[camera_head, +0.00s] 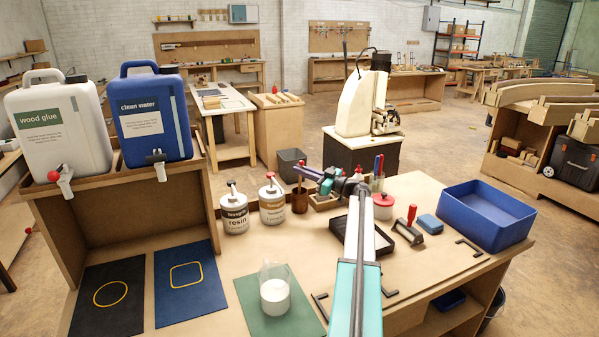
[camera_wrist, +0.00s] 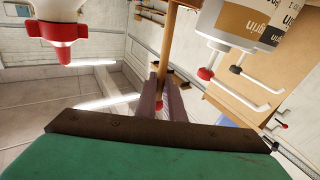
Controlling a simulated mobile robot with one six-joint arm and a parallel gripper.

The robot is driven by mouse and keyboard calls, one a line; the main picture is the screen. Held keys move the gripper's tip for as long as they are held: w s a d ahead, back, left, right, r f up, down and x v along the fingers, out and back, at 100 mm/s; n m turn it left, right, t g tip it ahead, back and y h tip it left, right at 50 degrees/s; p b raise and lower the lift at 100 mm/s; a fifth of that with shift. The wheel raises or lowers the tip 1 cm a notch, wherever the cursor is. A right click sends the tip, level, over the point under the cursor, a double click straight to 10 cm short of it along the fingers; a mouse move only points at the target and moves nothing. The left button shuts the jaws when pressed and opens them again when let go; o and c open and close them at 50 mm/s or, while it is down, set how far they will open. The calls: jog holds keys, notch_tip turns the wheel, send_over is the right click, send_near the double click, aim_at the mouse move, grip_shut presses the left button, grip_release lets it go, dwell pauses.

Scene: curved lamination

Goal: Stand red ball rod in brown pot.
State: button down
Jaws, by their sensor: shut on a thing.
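My gripper (camera_head: 303,171) is low over the far part of the workbench. In the wrist view its two purplish fingers (camera_wrist: 167,92) are shut on a thin wooden rod (camera_wrist: 170,45). A small red spot between the fingers looks like the rod's ball, mostly hidden. In the head view the rod (camera_head: 299,181) hangs roughly upright from my fingertips, over the brown pot (camera_head: 300,204). Its lower end is at the pot's mouth; I cannot tell whether it is inside. The pot stands right of the two pump cans.
The resin can (camera_head: 234,213) and another pump can (camera_head: 272,204) stand close left of the pot. A red-lidded white jar (camera_head: 383,209), a black tray (camera_head: 377,238) and a blue bin (camera_head: 487,215) are to the right. A white-filled beaker (camera_head: 275,294) stands in front.

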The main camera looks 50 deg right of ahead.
jog(key=c, duration=1.8)
grip_release()
jog(key=b+v, duration=0.3)
jog(key=v, duration=1)
jog(key=shift+s+d, duration=0.15)
jog(key=shift+s, duration=0.25)
jog(key=shift+f, duration=0.1)
